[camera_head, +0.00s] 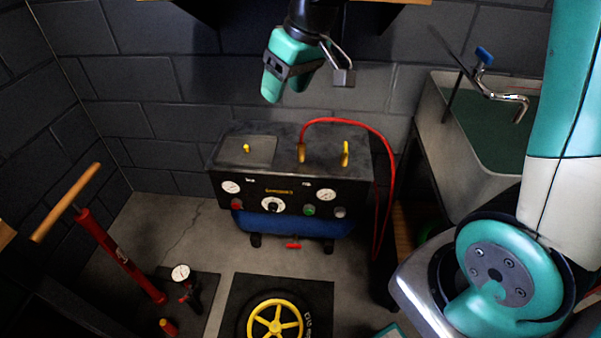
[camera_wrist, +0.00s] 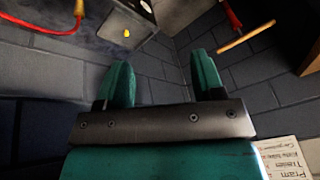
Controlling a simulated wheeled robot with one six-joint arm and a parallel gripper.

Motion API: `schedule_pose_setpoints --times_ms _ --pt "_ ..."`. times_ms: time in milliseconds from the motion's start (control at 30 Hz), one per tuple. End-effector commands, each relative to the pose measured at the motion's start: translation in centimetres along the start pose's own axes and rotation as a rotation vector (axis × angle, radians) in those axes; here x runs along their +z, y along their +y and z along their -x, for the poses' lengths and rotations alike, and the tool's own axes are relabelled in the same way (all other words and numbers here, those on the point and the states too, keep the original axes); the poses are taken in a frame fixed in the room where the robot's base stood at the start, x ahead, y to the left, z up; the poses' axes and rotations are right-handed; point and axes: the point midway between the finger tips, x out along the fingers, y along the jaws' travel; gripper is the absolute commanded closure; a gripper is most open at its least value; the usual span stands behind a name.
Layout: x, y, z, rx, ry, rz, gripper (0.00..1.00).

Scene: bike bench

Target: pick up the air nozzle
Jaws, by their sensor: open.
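The likely air nozzle (camera_head: 301,152) is the brass-coloured end of a red hose, standing on top of the dark compressor box (camera_head: 290,189). A second yellow piece (camera_head: 346,153) stands to its right; I cannot tell its kind. My teal gripper (camera_head: 286,90) hangs above the box's back edge, apart from it, pointing down. In the wrist view my gripper (camera_wrist: 163,68) has its two fingers spread with nothing between them. The compressor top (camera_wrist: 97,18) shows beyond the fingers with a yellow knob (camera_wrist: 126,33).
The red hose (camera_head: 389,170) arches over the box and drops down its right side. A sink (camera_head: 446,145) with a tap stands at right. A red floor pump (camera_head: 118,254) and a yellow-rimmed wheel (camera_head: 274,320) are on the floor. A block wall (camera_head: 160,75) is behind.

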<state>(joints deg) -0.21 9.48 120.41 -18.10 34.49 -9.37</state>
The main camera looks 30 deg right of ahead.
Motion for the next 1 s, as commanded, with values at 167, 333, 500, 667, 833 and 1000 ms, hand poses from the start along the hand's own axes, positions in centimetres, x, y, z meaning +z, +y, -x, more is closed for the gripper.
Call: schedule_pose_setpoints --times_ms 167,333,500,667,833,1000 --pt "-1.4 12.1 -11.2 0.113 0.049 -0.088 0.38" --pt "-1.6 19.4 -15.9 0.187 0.075 -0.134 0.38" --pt "-1.5 22.1 -17.8 0.215 0.082 -0.149 0.38" --pt "-1.7 22.8 -20.7 0.215 0.081 -0.148 0.38" --pt "-2.0 23.6 -24.5 0.215 0.082 -0.148 0.38" --pt "-2.2 24.3 -27.6 0.215 0.082 -0.148 0.38"
